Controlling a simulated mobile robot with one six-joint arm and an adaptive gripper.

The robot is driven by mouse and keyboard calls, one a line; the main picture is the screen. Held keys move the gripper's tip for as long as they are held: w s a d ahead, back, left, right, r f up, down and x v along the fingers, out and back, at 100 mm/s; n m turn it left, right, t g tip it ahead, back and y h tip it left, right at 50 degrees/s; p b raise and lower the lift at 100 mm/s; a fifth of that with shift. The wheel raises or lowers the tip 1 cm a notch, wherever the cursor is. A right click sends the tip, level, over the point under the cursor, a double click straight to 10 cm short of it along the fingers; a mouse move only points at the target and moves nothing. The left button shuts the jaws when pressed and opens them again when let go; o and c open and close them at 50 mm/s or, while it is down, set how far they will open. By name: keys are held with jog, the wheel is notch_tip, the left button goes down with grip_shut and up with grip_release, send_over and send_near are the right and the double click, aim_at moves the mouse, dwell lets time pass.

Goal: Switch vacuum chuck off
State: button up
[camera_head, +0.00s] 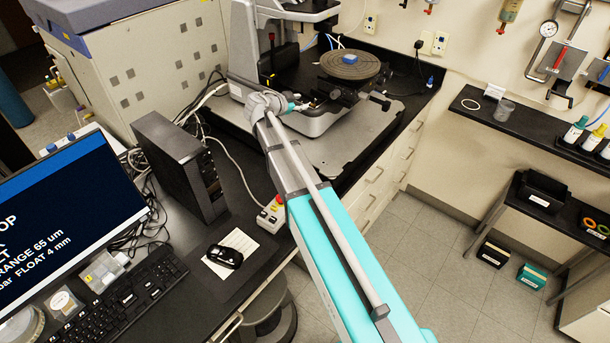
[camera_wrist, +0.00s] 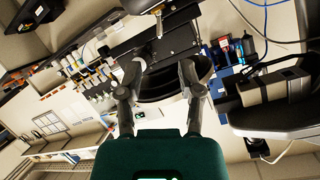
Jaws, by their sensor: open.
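The round dark chuck (camera_head: 347,68) sits on the profiler stage in the head view, with a small blue block (camera_head: 349,59) on top. My gripper (camera_head: 314,100) is beside the stage, to the lower left of the chuck, small and partly hidden by my wrist. In the wrist view, my gripper (camera_wrist: 160,72) has its two fingers spread, with nothing held between them. A dark rounded part (camera_wrist: 160,88), perhaps the chuck, shows behind the fingers. I cannot make out which part is the vacuum switch, or its position.
The profiler's grey base plate (camera_head: 352,145) extends below the stage. A black computer tower (camera_head: 180,165), a monitor (camera_head: 65,220) and a control box with a red button (camera_head: 271,213) stand to the left. Cables run behind the tower.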

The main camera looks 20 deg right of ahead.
jog(key=p+v, duration=0.2)
jog(key=v, duration=0.3)
jog(key=s+f+n+g+y+b, duration=0.5)
jog(key=s+f+n, duration=0.5)
jog(key=s+f, duration=0.5)
jog(key=shift+s+a+f+n+g+y, duration=0.2)
jog(key=shift+s+a+n+g+y, duration=0.15)
jog(key=shift+s+y, duration=1.1)
jog(key=shift+s+h, duration=0.3)
jog(key=shift+h, duration=0.05)
